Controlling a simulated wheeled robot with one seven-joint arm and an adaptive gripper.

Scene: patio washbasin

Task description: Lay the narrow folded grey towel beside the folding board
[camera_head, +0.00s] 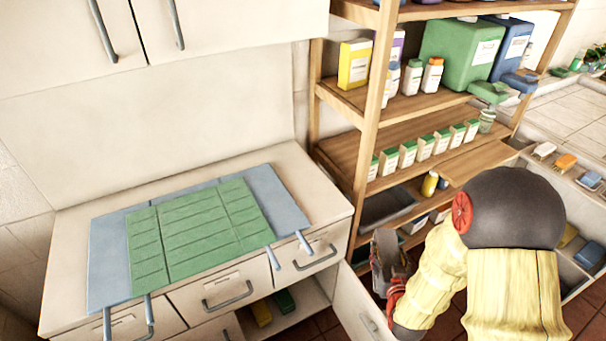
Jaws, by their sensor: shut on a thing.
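The folding board lies flat on the pale counter at the left. It has a blue-grey base (108,262) and green slatted panels (200,226). I see no towel lying on the board or on the bare counter around it. My gripper (388,256) is right of the counter, in front of the wooden shelf's lower part. It is small and dark here, and apart from the board. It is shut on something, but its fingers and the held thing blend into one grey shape. I cannot make out whether that is the grey towel.
The counter (325,205) has narrow bare strips around the board. Handled drawers (225,296) and an open compartment lie below. A pale open panel (362,308) stands near my gripper. The wooden shelf (365,120) holds bottles and boxes. An open drawer (575,240) is at the right.

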